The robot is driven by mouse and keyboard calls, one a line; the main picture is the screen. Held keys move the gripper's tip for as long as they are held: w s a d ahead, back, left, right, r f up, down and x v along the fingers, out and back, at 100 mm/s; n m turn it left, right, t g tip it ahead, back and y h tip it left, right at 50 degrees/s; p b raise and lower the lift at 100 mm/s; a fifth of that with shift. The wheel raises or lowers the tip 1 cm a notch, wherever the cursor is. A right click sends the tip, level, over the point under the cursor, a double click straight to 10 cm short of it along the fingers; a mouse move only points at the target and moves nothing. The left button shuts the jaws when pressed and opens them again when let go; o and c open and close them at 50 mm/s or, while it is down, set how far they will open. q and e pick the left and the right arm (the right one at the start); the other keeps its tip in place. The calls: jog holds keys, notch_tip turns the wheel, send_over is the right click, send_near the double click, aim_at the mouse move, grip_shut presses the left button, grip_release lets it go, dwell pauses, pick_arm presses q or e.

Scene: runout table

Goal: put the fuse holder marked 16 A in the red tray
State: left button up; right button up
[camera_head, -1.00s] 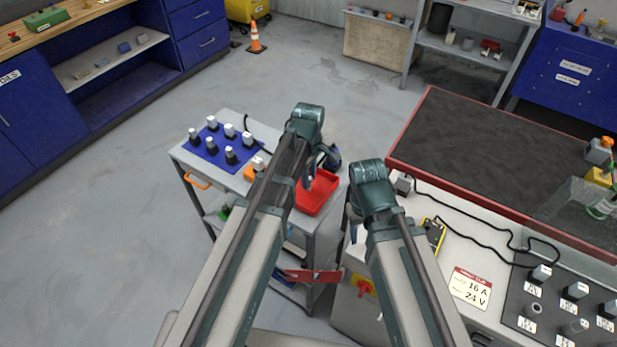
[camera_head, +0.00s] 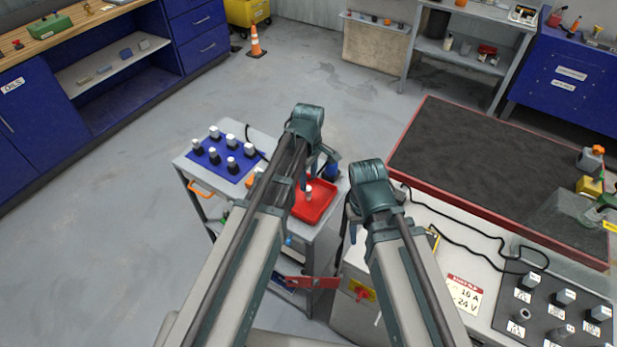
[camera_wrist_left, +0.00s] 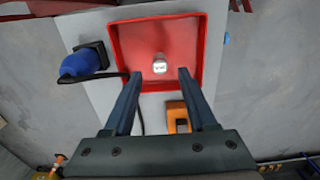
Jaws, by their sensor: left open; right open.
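The red tray (camera_head: 326,207) sits on the grey trolley beside my left arm. One fuse holder with a pale cap (camera_head: 309,194) stands in it; the holder also shows in the left wrist view (camera_wrist_left: 159,65), but its marking is too small to read. My left gripper (camera_wrist_left: 158,75) is open and empty, with its fingertips over the tray's near edge and the holder ahead, between their lines. Several more white-capped fuse holders (camera_head: 232,166) stand on the blue mat (camera_head: 233,178). My right gripper (camera_head: 352,222) is open, left of the machine bench, and mostly hidden behind its arm.
A blue plug-like object (camera_wrist_left: 82,65) with a dark cable lies beside the tray. An orange item (camera_wrist_left: 178,118) lies near the tray's near edge. A sign (camera_head: 463,294) reading 16 A, 24 V lies by the dark panel (camera_head: 540,318) with several holders.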

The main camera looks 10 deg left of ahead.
aim_at(308, 189)
pick_arm(q)
notch_tip(308, 189, up, 8)
jog(key=p, duration=0.7)
jog(key=s+d+m, duration=0.2)
jog(key=s+m, duration=0.6)
jog(key=s+d+m+y, duration=0.1)
jog(key=s+d+m, duration=0.1)
jog(key=s+m, duration=0.6)
jog(key=shift+d+f+m+b, duration=0.15)
jog(key=shift+d+m+b, duration=0.2)
jog(key=shift+m, duration=0.35)
pick_arm(e)
notch_tip(308, 189, up, 8)
jog(key=shift+f, duration=0.25)
pick_arm(q)
jog(key=shift+s, duration=0.1)
notch_tip(308, 189, down, 7)
jog(key=b, duration=0.7)
pick_arm(e)
notch_tip(308, 189, down, 7)
